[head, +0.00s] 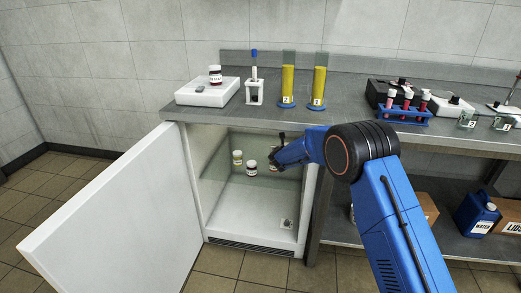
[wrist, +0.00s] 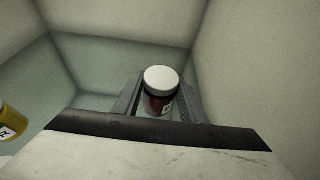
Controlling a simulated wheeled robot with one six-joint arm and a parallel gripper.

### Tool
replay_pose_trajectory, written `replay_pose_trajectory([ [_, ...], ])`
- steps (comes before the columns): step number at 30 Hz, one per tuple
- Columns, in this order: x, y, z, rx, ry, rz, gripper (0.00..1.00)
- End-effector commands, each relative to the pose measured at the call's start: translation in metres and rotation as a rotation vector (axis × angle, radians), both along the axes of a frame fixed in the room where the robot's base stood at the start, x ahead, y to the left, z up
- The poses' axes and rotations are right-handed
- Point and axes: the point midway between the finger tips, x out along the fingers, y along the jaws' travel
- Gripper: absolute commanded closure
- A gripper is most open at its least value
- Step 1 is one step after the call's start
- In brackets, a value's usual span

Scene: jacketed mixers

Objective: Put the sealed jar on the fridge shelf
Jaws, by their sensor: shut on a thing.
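My gripper (wrist: 160,98) is inside the open fridge (head: 213,165), shut on a jar (wrist: 163,80) with a white lid and dark red contents. The jar is upright between the two fingers. In the head view, my gripper (head: 274,160) is at the right of the fridge, with a jar partly hidden at its tip. The fridge shelf (head: 225,176) is a greenish see-through pane. I cannot tell whether the held jar touches it. A dark red jar (head: 251,168) and a yellow jar (head: 237,157) stand to the left on the shelf.
The white fridge door (head: 110,215) stands wide open to the left. On the bench above are a jar (head: 215,75) on a white device, yellow cylinders (head: 319,88) and a blue tube rack (head: 402,115).

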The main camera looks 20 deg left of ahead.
Motion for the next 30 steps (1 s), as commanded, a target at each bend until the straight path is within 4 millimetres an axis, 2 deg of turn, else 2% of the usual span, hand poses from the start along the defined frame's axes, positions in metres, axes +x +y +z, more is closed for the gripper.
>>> replay_pose_trajectory([
  [1, 0.002, 0.013, 0.000, 0.003, -0.001, 0.001, 0.89],
  [6, 0.008, 0.049, -0.001, 0.002, -0.002, 0.001, 0.89],
  [18, 0.022, 0.129, 0.000, 0.003, -0.001, 0.000, 0.89],
  [22, 0.024, 0.144, 0.000, 0.001, -0.002, 0.000, 0.89],
  [30, 0.026, 0.156, 0.000, 0.000, -0.001, 0.000, 0.89],
])
